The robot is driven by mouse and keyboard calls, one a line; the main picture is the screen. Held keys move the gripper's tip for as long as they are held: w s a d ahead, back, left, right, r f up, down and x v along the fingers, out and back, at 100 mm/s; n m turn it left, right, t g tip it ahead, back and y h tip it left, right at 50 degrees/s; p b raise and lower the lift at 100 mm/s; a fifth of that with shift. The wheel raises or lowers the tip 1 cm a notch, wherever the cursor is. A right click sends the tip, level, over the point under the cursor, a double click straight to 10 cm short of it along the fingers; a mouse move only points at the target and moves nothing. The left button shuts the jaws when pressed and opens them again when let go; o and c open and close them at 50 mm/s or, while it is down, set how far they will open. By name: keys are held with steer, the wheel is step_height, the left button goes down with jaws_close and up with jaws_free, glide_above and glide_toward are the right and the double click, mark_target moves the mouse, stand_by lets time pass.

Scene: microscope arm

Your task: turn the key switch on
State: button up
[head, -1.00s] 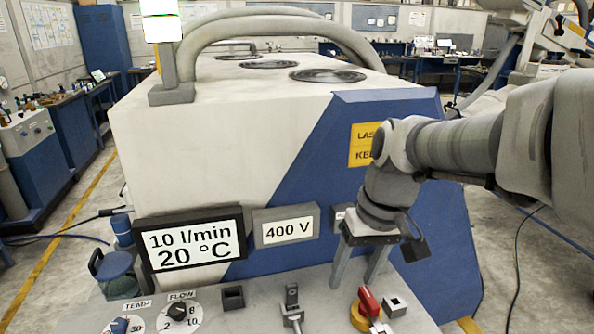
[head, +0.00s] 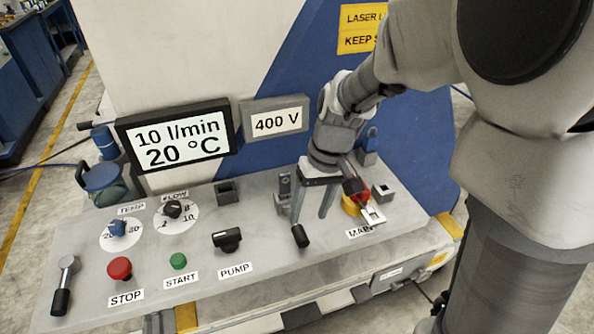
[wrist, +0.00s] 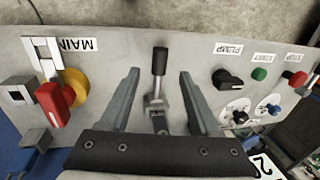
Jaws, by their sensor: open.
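No control on the panel is labelled as a key switch, and I cannot tell which one it is. A red handle on a yellow disc (head: 352,206), with a metal hasp, sits by the MAIN label; the red handle also shows at left in the wrist view (wrist: 54,104). A black PUMP knob (head: 227,240) sits left of centre. My gripper (head: 312,212) is open and points down at the panel, left of the red handle. In the wrist view, a black-handled metal lever (wrist: 160,62) lies between the open fingers (wrist: 160,85), with visible gaps either side.
The sloped grey panel (head: 180,287) also carries a red STOP button (head: 120,268), a green START button (head: 178,261), TEMP (head: 117,228) and FLOW (head: 173,209) dials and another lever (head: 63,285). Square sockets and the display (head: 178,138) stand behind.

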mark_target(302, 234)
steer(key=f, duration=0.2)
steer(key=a+f, duration=0.1)
steer(key=f, duration=0.1)
steer(key=f+b, duration=0.1)
steer(key=f, duration=0.2)
steer(key=shift+s+a, duration=0.2)
steer(key=shift+s, duration=0.05)
jaws_close()
stand_by(1.1)
